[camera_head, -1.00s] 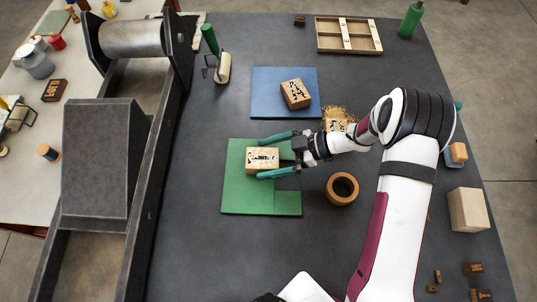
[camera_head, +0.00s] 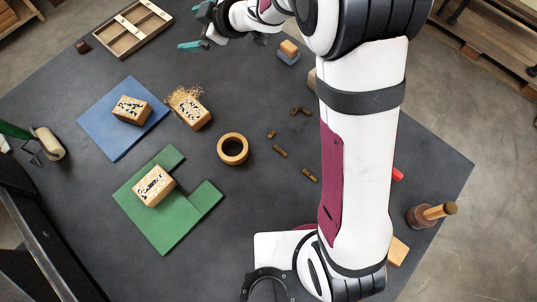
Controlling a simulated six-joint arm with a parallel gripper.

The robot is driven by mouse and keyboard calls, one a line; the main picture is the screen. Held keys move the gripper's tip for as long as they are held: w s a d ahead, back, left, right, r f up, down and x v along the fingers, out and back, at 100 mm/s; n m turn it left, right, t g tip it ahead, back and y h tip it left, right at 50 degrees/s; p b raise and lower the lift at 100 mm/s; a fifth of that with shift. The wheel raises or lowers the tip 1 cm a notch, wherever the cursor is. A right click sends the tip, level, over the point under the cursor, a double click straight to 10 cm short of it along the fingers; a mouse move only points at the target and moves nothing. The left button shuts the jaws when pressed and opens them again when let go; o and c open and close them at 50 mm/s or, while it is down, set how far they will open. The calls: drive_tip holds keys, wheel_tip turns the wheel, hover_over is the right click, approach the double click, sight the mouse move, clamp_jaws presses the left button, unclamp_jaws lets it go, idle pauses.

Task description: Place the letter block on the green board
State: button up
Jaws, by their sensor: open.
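A wooden letter block (camera_head: 154,185) with black lettering lies on the green board (camera_head: 169,229), toward its left side. The board is flat on the dark table, with a notched outline. A second letter block (camera_head: 132,109) lies on the blue board (camera_head: 106,141). A third letter block (camera_head: 191,112) lies on a small patch of tan crumbs right of the blue board. My gripper (camera_head: 196,30) is at the top edge of the view, well away from the green board. Its teal fingers are apart with nothing seen between them; part of it is hard to make out.
A wooden ring (camera_head: 233,149) stands right of the green board. Several small dark wooden pieces lie beyond it. A wooden tray (camera_head: 127,31) is at the upper left, and a hand roller (camera_head: 48,144) at the left. My arm covers the right side.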

drive_tip(key=d+r+m+t+h, duration=0.2)
drive_tip(key=d+r+m+h, duration=0.1)
drive_tip(key=d, duration=0.3)
drive_tip(key=d+r+m+t+h, duration=0.1)
drive_tip(key=d+r+m+h, duration=0.2)
drive_tip(key=d, duration=0.4)
drive_tip(key=s+d+m+h, duration=0.4)
drive_tip(key=s+d+m, duration=0.2)
drive_tip(key=d, duration=0.3)
drive_tip(key=s+d+f+m+g+h, duration=0.1)
drive_tip(key=s+d+m+g, duration=0.1)
drive_tip(key=s, duration=0.3)
drive_tip(key=s+d+f+m+g, duration=0.2)
drive_tip(key=s+m, duration=0.1)
drive_tip(key=s, duration=0.3)
drive_tip(key=s+a+f+m+g+y, duration=0.1)
drive_tip(key=s+a+m+g, duration=0.1)
drive_tip(key=s, duration=0.7)
drive_tip(key=s+a+f+m+g+y, duration=0.1)
drive_tip(key=s+a+g, duration=0.3)
drive_tip(key=s, duration=0.5)
drive_tip(key=shift+s+m+y, duration=0.2)
drive_tip(key=shift+m+y, duration=0.4)
drive_tip(key=shift+y, duration=0.2)
